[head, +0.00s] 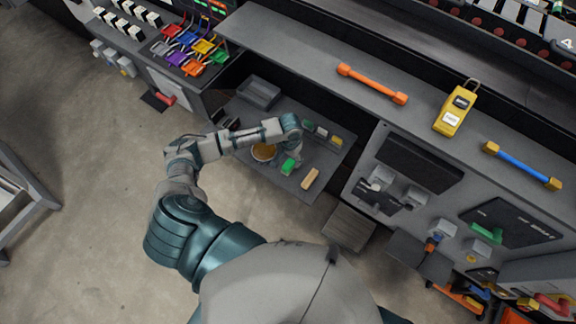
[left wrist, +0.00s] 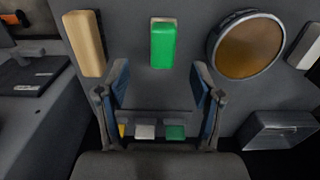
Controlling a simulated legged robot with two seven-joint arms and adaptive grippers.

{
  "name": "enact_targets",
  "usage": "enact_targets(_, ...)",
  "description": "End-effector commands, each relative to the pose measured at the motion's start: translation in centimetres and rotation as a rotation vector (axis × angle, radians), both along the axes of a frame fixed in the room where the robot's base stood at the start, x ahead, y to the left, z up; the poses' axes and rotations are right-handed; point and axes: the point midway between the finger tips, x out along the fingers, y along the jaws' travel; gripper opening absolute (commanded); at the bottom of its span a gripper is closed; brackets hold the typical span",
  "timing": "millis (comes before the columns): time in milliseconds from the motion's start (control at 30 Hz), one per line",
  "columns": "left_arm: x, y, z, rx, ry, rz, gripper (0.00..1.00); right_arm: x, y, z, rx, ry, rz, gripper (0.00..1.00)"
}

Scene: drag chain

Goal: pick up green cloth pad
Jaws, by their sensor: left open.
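The green cloth pad (left wrist: 162,45) lies on the grey shelf just beyond my open left gripper (left wrist: 162,78) in the left wrist view, roughly centred between the fingers and apart from them. In the head view the green pad (head: 288,166) shows beside the end of my left arm. My left gripper (head: 297,158) is small and partly hidden by its own wrist there. Nothing is between its fingers. My right gripper is not in either view.
A tan block (head: 310,179) and a round amber-topped tin (head: 264,152) flank the pad. Several small blocks (head: 322,133) line the shelf's back. A grey box (head: 259,93) stands at the far left of the shelf. The counter (head: 300,50) overhangs behind.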

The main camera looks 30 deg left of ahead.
Motion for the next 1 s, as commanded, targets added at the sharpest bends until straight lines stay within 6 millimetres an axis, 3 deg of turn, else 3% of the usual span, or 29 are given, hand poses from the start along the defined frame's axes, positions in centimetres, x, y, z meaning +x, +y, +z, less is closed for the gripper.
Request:
enact_targets(267,0.0,0.2,-2.6,-0.002,0.000,0.000,0.67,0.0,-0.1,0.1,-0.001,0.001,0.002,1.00)
enact_targets(567,0.0,0.7,-6.9,-0.002,0.000,0.000,0.67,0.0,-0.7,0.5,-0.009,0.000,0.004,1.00)
enact_targets(833,0.0,0.7,-7.4,-0.002,-0.002,-0.002,0.67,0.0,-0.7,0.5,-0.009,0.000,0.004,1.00)
enact_targets(867,0.0,0.7,-7.4,-0.002,-0.001,-0.002,0.64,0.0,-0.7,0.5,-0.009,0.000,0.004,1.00)
enact_targets(1000,0.0,0.6,-7.3,-0.001,-0.002,-0.002,0.29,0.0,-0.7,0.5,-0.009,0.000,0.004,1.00)
